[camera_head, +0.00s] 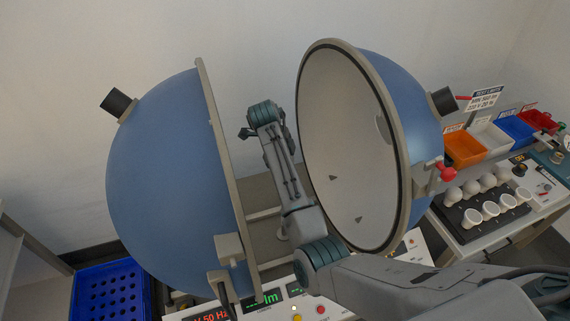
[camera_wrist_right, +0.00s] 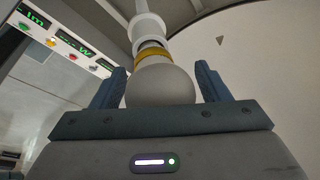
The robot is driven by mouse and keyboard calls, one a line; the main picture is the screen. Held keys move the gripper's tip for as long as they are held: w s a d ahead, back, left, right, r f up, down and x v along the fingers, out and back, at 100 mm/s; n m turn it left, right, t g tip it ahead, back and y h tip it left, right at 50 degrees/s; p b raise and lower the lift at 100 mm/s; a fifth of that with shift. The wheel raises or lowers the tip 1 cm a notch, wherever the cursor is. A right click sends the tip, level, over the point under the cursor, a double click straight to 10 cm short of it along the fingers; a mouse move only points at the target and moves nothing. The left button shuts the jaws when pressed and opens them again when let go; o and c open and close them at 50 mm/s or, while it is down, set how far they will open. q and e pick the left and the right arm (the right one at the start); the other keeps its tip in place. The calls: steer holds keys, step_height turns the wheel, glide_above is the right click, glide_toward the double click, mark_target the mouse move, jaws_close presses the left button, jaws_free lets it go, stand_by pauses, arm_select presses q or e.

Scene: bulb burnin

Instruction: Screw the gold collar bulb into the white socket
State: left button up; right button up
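In the right wrist view, the gold collar bulb (camera_wrist_right: 160,84) sits between the two fingers of my right gripper (camera_wrist_right: 160,85), its round white glass toward the palm. The fingers lie close against both sides of the glass. Its gold collar (camera_wrist_right: 153,55) faces the white socket (camera_wrist_right: 148,27), which is in line with the bulb's base. A dark ring shows between collar and socket; I cannot tell how far the base is inside. In the head view, my right arm reaches between the two blue half-spheres, and bulb and socket cannot be made out. My left gripper is not in view.
The left half-sphere (camera_head: 160,150) and the right half-sphere (camera_head: 400,90) stand apart around my arm. A control panel (camera_head: 270,312) with lit displays is in front. A blue crate (camera_head: 110,285) is at lower left. A tray of bulbs (camera_head: 462,214) and colored bins (camera_head: 464,147) are at right.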

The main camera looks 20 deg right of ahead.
steer(key=n+t, duration=0.1)
steer(key=n, duration=0.5)
steer(key=shift+a+t, duration=0.1)
steer(key=shift+t, duration=0.3)
steer(key=n, duration=0.3)
steer(key=n+t+y, duration=0.1)
steer(key=n, duration=0.2)
steer(key=shift+w+a+n+y, duration=0.1)
steer(key=shift+w+n+y, duration=0.05)
steer(key=shift+n+y, duration=0.15)
steer(key=n, duration=0.2)
steer(key=n+y, duration=0.1)
steer(key=n, duration=0.2)
steer(key=shift+w+a+n+t+y, duration=0.1)
steer(key=shift+n+t+y, duration=0.2)
steer(key=n+y, duration=0.1)
steer(key=n, duration=0.3)
steer(key=shift+a+n, duration=0.1)
steer(key=shift+n, duration=0.3)
